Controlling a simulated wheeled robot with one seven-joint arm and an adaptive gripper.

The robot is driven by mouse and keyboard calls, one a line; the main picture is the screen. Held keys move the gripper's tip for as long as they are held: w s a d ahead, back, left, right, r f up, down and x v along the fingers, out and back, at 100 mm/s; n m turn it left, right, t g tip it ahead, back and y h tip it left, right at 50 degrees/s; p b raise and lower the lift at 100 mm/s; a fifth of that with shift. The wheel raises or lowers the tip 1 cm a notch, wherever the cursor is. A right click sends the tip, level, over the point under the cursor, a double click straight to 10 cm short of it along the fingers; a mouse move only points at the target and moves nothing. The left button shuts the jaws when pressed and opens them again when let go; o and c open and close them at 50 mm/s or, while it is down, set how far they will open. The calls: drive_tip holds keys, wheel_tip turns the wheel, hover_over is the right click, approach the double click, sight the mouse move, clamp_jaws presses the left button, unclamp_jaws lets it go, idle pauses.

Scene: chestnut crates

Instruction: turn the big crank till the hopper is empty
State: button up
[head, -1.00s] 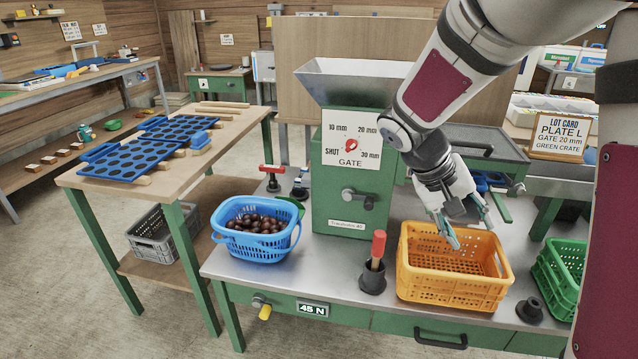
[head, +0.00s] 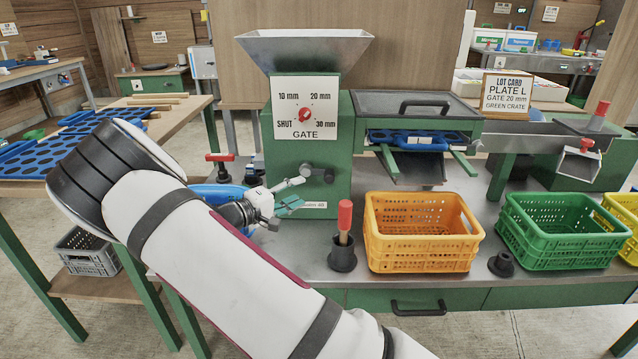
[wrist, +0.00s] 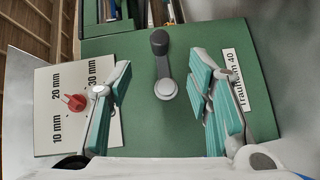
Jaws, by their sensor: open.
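The grey crank (head: 318,173) with a dark knob sits on the front of the green machine (head: 342,140), its arm pointing right in the head view. The metal hopper (head: 305,52) stands on top; its bottom is hidden, so I cannot tell what it holds. My gripper (head: 288,196) is open and empty, just left of the crank. In the wrist view the crank (wrist: 162,68) lies between the two teal fingers of my gripper (wrist: 160,100), apparently clear of both. A red gate knob (head: 305,115) is on the dial above; its exact setting is unclear.
An orange crate (head: 420,258) and a green crate (head: 560,258) stand empty on the bench to the right. A red-handled tool (head: 344,220) stands in a dark holder below the crank.

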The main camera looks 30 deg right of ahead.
sight(327, 180)
drive_tip(key=b+x, duration=0.2)
drive_tip(key=x, duration=1.1)
drive_tip(key=shift+d, duration=0.15)
clamp_jaws()
